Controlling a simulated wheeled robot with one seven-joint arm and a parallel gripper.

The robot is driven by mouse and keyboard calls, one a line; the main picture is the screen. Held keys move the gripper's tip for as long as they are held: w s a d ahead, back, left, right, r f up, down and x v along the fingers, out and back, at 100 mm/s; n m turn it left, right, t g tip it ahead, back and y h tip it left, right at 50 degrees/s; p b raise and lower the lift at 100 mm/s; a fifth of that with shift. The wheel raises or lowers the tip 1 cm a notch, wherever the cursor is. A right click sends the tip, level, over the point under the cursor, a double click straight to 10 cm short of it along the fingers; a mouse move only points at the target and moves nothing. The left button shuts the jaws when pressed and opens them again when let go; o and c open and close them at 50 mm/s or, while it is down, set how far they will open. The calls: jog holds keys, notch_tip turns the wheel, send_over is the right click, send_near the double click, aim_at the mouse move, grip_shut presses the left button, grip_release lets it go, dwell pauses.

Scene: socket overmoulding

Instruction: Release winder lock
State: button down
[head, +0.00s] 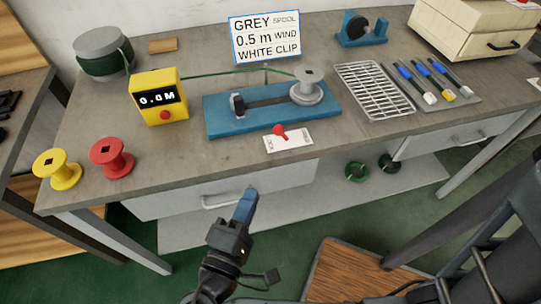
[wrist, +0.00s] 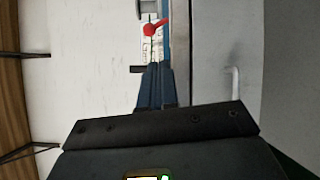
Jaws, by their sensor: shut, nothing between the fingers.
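The winder is a blue base (head: 225,127) on the table, with a grey spool (head: 307,88) on its right end and a dark clamp (head: 238,104) on its left. The lock lever with a red knob (head: 279,131) sits on a white labelled plate (head: 290,142) at the winder's front edge. The red knob also shows in the wrist view (wrist: 151,30), beyond the fingertips. My gripper (head: 246,196) is shut and empty, in front of the table and apart from the lever. Its blue fingers (wrist: 155,85) are together in the wrist view.
A yellow meter (head: 158,97) reading 0.0M stands left of the winder, with red (head: 112,158) and yellow (head: 57,170) spools nearer the left edge. A wire rack (head: 374,90) and several blue-handled tools lie right. The drawer handle (head: 222,201) is below the table edge.

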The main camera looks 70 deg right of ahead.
aim_at(277, 135)
jog(key=shift+s+a+r+h, duration=0.1)
jog(key=shift+a+r+h, duration=0.25)
jog(key=shift+r, duration=0.15)
jog(key=d+p, duration=0.1)
jog(key=d, duration=0.3)
jog(key=d+p, duration=0.1)
jog(key=d, duration=0.4)
jog(key=w+d+r+p, duration=0.1)
jog(key=d, duration=0.4)
jog(key=shift+r, duration=0.1)
jog(key=shift+m, duration=0.4)
